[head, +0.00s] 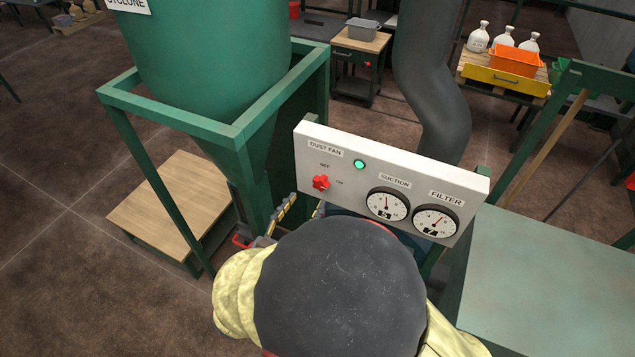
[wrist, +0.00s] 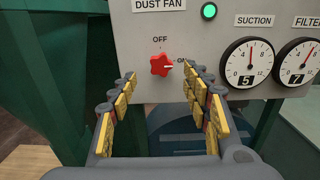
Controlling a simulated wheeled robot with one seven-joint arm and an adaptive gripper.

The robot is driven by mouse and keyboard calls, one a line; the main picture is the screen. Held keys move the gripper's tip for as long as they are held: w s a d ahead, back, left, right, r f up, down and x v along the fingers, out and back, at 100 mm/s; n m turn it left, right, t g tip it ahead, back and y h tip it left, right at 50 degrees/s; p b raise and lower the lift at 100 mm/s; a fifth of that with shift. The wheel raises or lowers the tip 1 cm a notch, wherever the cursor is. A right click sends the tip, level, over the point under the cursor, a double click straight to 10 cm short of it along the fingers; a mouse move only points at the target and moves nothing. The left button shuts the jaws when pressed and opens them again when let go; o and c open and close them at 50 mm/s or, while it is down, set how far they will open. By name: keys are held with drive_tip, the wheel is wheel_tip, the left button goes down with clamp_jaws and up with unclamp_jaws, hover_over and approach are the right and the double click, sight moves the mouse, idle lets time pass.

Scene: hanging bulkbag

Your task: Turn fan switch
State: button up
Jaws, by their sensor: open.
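The fan switch is a red star-shaped knob (head: 321,183) on the light grey panel (head: 303,183) under the DUST FAN label. It also shows in the wrist view (wrist: 160,66), with OFF above it and ON to its right. A pale mark on the knob points right, toward ON. The green lamp (head: 359,165) beside the label looks lit. My gripper (wrist: 160,75) is open and empty, with its yellow-padded fingers spread below and to either side of the knob. No contact shows. In the head view my arm hides most of my gripper.
SUCTION (head: 387,205) and FILTER (head: 436,222) gauges sit right of the knob. The green cyclone frame (head: 160,190) stands left of the panel, with a low wooden-topped stand (head: 175,205) beside it. A grey-green box (head: 545,275) is at the right.

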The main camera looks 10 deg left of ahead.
sight(319, 185)
drive_tip(key=x, duration=0.7)
drive_tip(key=shift+w+d+b, duration=0.15)
drive_tip(key=shift+w+b, duration=0.1)
drive_tip(key=shift+b, duration=0.05)
drive_tip(key=c, duration=1.2)
drive_tip(key=shift+o, duration=0.2)
